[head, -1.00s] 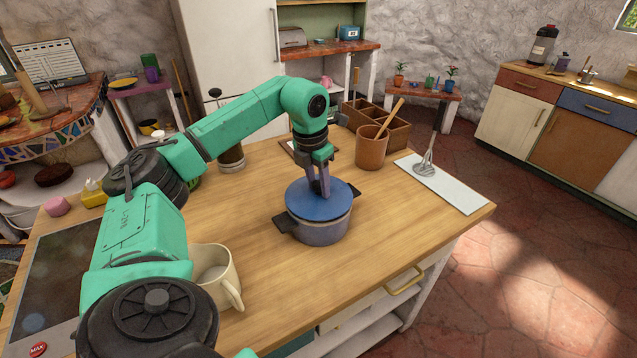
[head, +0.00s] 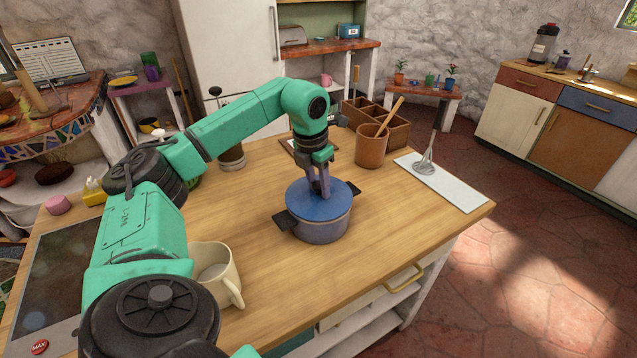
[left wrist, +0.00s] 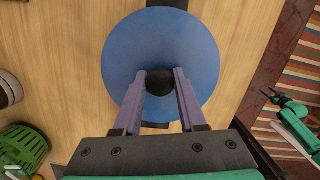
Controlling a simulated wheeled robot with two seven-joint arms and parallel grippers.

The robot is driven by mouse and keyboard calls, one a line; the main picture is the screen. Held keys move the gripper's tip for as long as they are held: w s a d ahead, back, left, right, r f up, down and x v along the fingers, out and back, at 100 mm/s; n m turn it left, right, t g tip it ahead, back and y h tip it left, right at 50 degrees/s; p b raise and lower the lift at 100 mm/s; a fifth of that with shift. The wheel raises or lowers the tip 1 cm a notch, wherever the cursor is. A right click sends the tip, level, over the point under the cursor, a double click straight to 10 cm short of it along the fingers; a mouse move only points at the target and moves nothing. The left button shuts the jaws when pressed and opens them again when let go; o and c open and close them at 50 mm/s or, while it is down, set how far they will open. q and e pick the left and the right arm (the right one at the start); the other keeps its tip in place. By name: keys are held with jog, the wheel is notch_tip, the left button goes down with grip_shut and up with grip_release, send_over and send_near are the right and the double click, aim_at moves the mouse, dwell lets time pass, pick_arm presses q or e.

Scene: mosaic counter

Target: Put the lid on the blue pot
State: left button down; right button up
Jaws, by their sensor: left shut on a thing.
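The blue pot (head: 322,232) stands upright on the wooden counter, with dark handles on two opposite sides. The round blue lid (head: 300,203) lies level over its mouth, and I see no clear gap between lid and rim. In the left wrist view the lid (left wrist: 130,60) covers the pot, leaving parts of the handles showing. My left gripper (head: 320,192) points straight down over the lid. Its two fingers (left wrist: 159,82) are shut on the lid's black knob (left wrist: 159,83).
A cream mug (head: 215,275) stands at the front left, under my left arm. Behind the pot are a brown utensil crock (head: 370,148) and a divided wooden box (head: 398,132). Counter around the pot is clear.

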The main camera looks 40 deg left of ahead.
pick_arm(q)
jog(key=shift+f, duration=0.2)
dwell(0.4)
grip_release()
notch_tip(320, 180, up, 7)
jog(key=p, duration=0.7)
jog(key=shift+r, duration=0.1)
dwell(0.6)
